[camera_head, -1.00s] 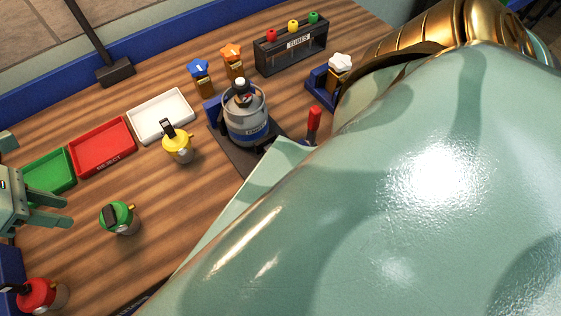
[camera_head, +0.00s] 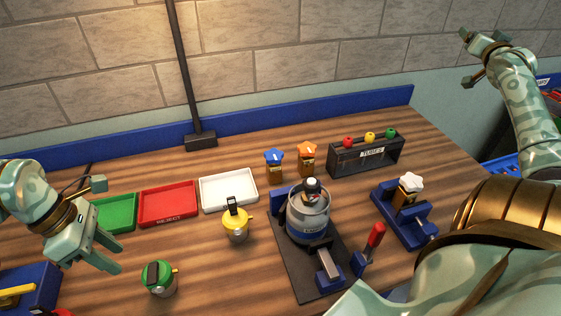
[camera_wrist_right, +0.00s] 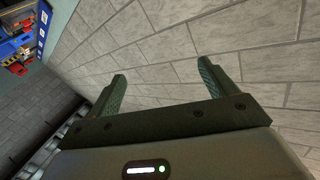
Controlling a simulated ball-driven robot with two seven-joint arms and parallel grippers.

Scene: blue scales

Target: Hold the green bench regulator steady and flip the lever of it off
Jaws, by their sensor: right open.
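The green bench regulator (camera_head: 162,280) stands on the table at the lower left in the head view. It has a green cap, a metal body and a black lever (camera_head: 153,272) on top. My left gripper (camera_head: 119,257) is to the left of and behind it, a little apart. Its fingers are spread, with nothing between them. My right gripper (camera_head: 466,58) is raised high at the far right, away from the regulator. Its two fingers are wide apart and empty in the right wrist view (camera_wrist_right: 160,80), against the block wall.
A yellow regulator (camera_head: 236,226) stands right of the green one. Green (camera_head: 118,228), red (camera_head: 168,221) and white (camera_head: 228,206) trays lie behind. A canister (camera_head: 308,228) stands on a dark base to the right. A blue block (camera_head: 38,286) is at the left edge.

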